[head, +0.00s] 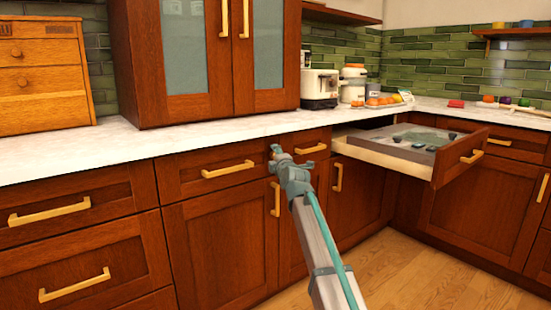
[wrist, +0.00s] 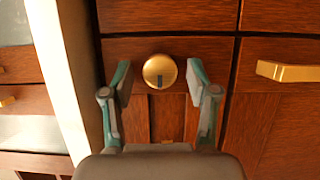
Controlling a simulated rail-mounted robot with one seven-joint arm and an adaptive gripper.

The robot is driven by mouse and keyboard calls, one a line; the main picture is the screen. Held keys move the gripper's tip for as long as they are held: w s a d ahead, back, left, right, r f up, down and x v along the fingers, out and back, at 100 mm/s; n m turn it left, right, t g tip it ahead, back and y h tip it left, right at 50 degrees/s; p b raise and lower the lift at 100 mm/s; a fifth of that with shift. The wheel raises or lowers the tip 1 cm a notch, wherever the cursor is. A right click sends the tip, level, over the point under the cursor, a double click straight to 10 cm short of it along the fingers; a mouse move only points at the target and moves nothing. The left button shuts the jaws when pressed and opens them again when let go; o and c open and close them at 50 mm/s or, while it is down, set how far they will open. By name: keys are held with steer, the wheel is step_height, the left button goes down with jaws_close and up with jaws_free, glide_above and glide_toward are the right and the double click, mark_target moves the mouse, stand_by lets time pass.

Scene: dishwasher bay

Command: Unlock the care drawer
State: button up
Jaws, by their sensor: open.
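My gripper (wrist: 158,80) is open, with one finger to the left and one to the right of the knob. Nothing is held between them, and I cannot tell whether either finger touches it. In the head view my gripper (head: 276,155) is at the cabinet fronts, below the counter edge. It and the arm hide most of the knob there.
An open drawer (head: 440,165) juts out at the right with a grey tray (head: 395,137) and small dark items. Brass bar handles (head: 228,169) stick out from nearby fronts. A white counter (head: 170,143) runs above. The wooden floor (head: 420,275) is clear at the right.

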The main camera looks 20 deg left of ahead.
steer(key=shift+s, duration=0.1)
steer(key=v, duration=1.1)
steer(key=shift+s+d, duration=0.25)
steer(key=shift+s, duration=0.1)
steer(key=shift+f, duration=0.1)
